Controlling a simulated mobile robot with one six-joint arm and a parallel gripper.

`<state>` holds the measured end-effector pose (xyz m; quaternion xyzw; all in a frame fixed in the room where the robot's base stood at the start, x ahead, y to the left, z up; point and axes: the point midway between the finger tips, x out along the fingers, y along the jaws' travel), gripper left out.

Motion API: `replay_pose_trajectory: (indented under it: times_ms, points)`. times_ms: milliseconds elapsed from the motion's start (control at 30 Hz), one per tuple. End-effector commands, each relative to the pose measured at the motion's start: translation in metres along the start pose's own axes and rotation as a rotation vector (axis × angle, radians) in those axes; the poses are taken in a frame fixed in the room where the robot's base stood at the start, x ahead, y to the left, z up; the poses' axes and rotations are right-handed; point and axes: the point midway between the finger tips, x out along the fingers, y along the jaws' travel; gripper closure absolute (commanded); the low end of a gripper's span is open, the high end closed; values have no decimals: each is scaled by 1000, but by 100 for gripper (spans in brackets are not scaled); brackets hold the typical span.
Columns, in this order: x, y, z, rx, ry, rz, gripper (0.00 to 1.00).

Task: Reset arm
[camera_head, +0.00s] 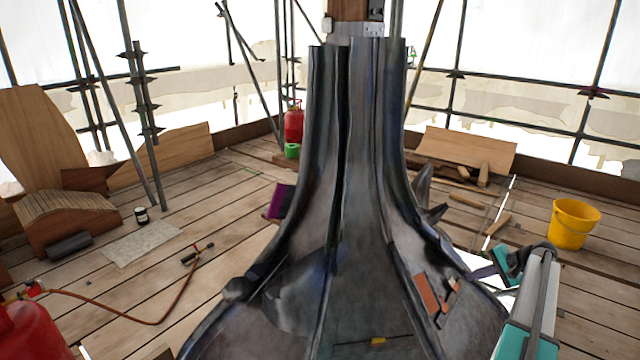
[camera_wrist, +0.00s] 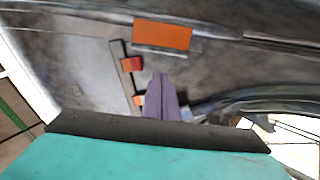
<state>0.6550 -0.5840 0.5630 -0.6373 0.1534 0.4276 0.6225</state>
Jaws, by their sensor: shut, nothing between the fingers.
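My gripper (camera_head: 481,272) is at the lower right of the head view, beside the right flank of the dark grey spire (camera_head: 365,190). In the wrist view, my gripper (camera_wrist: 160,82) shows as narrow purple-grey fingers, shut together with nothing between them. Beyond them is the spire's dark surface (camera_wrist: 75,60), with an orange rectangular patch (camera_wrist: 162,34) and a smaller red-orange block (camera_wrist: 132,64). Whether the fingertips touch the surface cannot be told. My teal arm link hides the lower part of the wrist view.
A yellow bucket (camera_head: 574,224) stands right of my arm on the plank floor. A red gas cylinder (camera_head: 30,330) with an orange hose (camera_head: 125,314) is at lower left. Another red cylinder (camera_head: 294,123) stands behind the spire. Scaffold poles (camera_head: 145,120) surround the deck.

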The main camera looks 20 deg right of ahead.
Motion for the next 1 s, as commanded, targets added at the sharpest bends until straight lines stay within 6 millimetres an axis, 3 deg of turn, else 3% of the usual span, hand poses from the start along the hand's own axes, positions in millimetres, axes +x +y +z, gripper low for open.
replay_pose_trajectory:
  times_ms: [167, 367, 667, 1000]
  points:
    - [16, -20, 14, -22, -26, 6, 100]
    - [72, -48, 57, -58, -110, 30, 100]
    - [170, -62, 168, -114, -269, 101, 100]
    - [247, -32, 313, -194, -424, 245, 100]
